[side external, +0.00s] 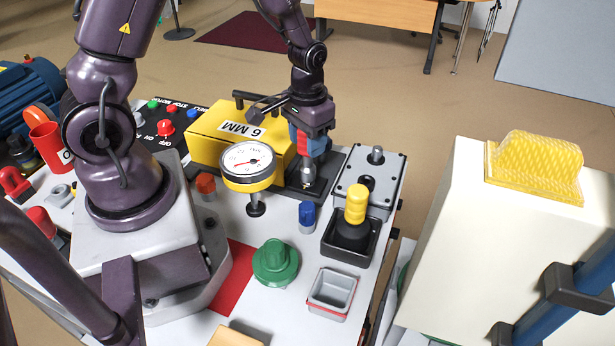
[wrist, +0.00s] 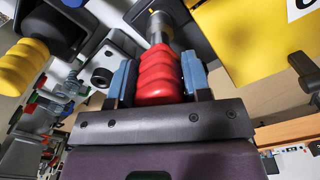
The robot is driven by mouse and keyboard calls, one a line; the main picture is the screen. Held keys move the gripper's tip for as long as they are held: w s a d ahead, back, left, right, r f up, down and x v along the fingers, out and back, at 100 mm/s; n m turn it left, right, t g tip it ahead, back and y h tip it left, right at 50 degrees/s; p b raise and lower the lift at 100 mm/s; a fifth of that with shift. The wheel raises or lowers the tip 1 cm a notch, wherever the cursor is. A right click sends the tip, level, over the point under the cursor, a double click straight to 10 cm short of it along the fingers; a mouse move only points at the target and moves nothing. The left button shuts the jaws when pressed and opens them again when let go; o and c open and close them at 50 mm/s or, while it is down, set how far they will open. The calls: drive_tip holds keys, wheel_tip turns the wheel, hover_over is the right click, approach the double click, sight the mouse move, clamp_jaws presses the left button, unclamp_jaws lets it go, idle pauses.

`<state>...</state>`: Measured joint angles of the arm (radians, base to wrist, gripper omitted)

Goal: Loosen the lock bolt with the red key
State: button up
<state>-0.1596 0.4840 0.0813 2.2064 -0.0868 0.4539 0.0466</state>
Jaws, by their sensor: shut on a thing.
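My gripper (side external: 311,143) is shut on the red key and holds it upright over the dark plate (side external: 325,185) beside the yellow box. In the wrist view, the key's ribbed red handle (wrist: 159,77) sits between the blue finger pads. Its metal shaft (wrist: 159,27) extends away from the gripper. In the side view, the metal socket end (side external: 308,172) points down at the dark plate, at or just above its surface. The lock bolt cannot be made out; it may be hidden under the socket. I cannot tell whether the socket is seated.
A yellow box (side external: 215,125) marked 6 MM and a dial gauge (side external: 249,165) stand left of the gripper. A grey block (side external: 385,165) with bolts is to the right. A yellow-handled tool (side external: 355,205) stands in a black holder. A green knob (side external: 275,262) and grey tray (side external: 332,292) are nearer.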

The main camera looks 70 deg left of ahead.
drive_tip(key=shift+f, duration=0.5)
drive_tip(key=o, duration=1.2)
wheel_tip(320, 180, up, 13)
drive_tip(key=shift+f, duration=0.2)
drive_tip(key=shift+s+d, duration=0.1)
drive_tip(key=shift+s, duration=0.3)
drive_tip(key=s+d+r+m+t, duration=0.1)
drive_tip(key=s+d+r+t, duration=0.1)
drive_tip(key=s+r, duration=0.1)
drive_tip(key=s+d+r+m+t, duration=0.1)
drive_tip(key=s+d+r, duration=0.1)
drive_tip(key=s+r, duration=0.2)
drive_tip(key=s+d+r+m+t, duration=0.1)
drive_tip(key=s+d+r+t, duration=0.1)
drive_tip(key=r, duration=0.3)
drive_tip(key=shift+s+d+t, duration=0.3)
drive_tip(key=shift+s+d, duration=0.25)
drive_tip(key=shift+s, duration=0.3)
drive_tip(key=shift+c, duration=0.5)
